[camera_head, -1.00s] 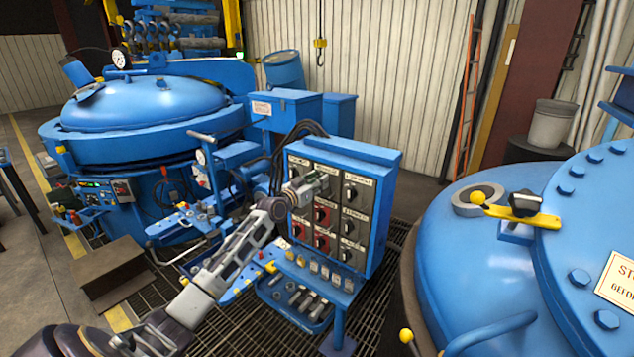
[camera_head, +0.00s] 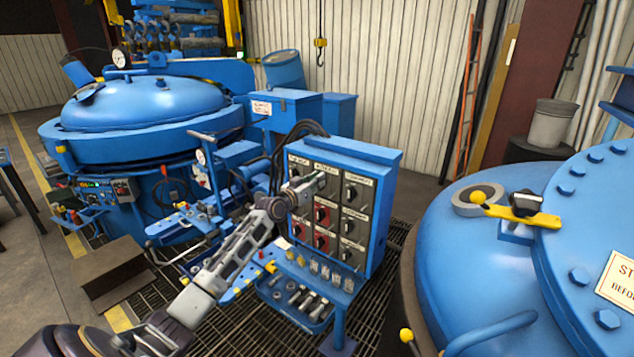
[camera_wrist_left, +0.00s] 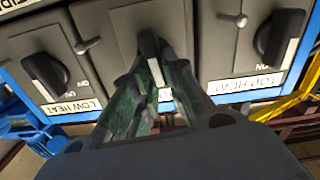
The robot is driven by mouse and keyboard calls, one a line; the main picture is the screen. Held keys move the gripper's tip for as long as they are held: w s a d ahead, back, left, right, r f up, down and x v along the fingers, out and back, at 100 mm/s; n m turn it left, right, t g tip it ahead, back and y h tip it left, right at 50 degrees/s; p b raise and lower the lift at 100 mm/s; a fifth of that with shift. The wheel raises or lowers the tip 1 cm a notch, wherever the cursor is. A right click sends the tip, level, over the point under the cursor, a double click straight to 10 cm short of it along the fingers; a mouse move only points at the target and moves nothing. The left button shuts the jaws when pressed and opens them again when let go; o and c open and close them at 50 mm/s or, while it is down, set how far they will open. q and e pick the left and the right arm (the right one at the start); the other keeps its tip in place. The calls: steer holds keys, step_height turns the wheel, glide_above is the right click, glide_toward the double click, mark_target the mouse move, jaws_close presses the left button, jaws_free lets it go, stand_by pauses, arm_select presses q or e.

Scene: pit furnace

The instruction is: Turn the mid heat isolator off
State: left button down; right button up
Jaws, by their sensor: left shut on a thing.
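The blue isolator cabinet (camera_head: 385,200) carries a grid of grey and red switch panels with black rotary knobs, in the middle of the head view. My left gripper (camera_head: 318,184) is at its top row, over the middle panel. In the left wrist view my left gripper (camera_wrist_left: 150,90) is shut on the black knob (camera_wrist_left: 150,46) of the middle switch, a finger on each side. The knob's white mark points down the picture, towards my gripper. This switch's label is hidden by the fingers. It sits between the LOW HEAT knob (camera_wrist_left: 45,75) and the TOP HEAT knob (camera_wrist_left: 279,36).
A shelf with several padlocks (camera_head: 315,268) and a tool tray (camera_head: 295,300) sit below the cabinet. A large blue vessel (camera_head: 480,270) stands close on the right. A blue lidded furnace (camera_head: 150,105) is at the back left. Grating covers the floor around the cabinet.

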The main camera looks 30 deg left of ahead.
arm_select(q)
steer(key=n, duration=0.5)
steer(key=a+f+n+p, duration=0.1)
steer(key=n, duration=0.5)
steer(key=a+f+n+p, duration=0.1)
steer(key=n, duration=0.4)
steer(key=shift+f+n, duration=0.1)
steer(key=shift+n, duration=0.3)
steer(key=c, duration=1.4)
jaws_free()
steer(key=shift+c, duration=0.2)
steer(key=s, duration=1.2)
steer(key=shift+a, duration=0.45)
